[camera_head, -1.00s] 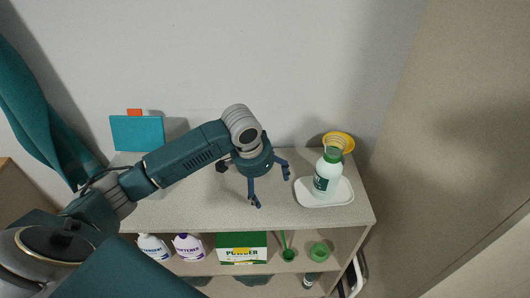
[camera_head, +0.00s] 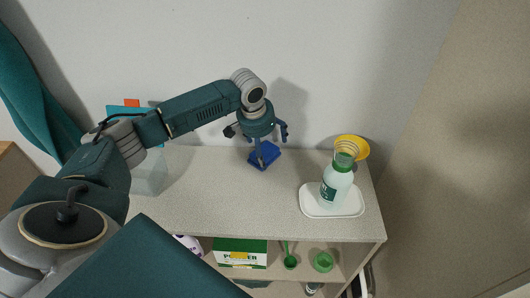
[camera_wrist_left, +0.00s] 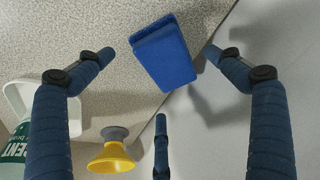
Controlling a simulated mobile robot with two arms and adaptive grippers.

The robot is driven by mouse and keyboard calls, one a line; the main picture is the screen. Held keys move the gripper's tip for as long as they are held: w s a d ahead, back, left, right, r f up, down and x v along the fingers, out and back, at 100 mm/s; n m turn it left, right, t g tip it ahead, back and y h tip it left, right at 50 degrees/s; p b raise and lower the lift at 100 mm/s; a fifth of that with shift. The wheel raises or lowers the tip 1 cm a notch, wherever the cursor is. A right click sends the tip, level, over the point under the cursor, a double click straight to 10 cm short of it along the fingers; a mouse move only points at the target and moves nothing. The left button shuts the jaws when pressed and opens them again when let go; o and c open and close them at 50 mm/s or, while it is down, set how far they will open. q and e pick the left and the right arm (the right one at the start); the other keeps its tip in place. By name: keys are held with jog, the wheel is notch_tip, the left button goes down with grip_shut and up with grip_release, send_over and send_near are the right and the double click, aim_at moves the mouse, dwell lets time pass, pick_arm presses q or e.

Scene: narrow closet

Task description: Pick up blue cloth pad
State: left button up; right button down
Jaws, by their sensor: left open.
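The blue cloth pad (camera_head: 264,156) lies on the shelf top near the back wall, partly hidden behind a finger of my left gripper in the head view. My left gripper (camera_head: 270,146) is open and empty, above the pad. In the left wrist view the pad (camera_wrist_left: 163,52) shows as a thick blue block between the spread fingertips of my left gripper (camera_wrist_left: 165,60), with no finger seen closed on it. My right gripper is not in view.
A green-and-white bottle (camera_head: 336,180) stands on a white tray (camera_head: 312,208) at the right, with a yellow funnel (camera_head: 352,146) behind. A clear bin (camera_head: 150,176) stands at the left. The middle of the shelf top (camera_head: 220,200) is clear.

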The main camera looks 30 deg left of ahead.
aim_at(267, 153)
pick_arm(q)
jog(key=shift+p+x, duration=0.3)
jog(key=shift+x, duration=0.9)
jog(key=shift+w+f, duration=0.15)
jog(key=shift+f, duration=0.25)
jog(key=shift+c, duration=0.3)
jog(key=c, duration=1.2)
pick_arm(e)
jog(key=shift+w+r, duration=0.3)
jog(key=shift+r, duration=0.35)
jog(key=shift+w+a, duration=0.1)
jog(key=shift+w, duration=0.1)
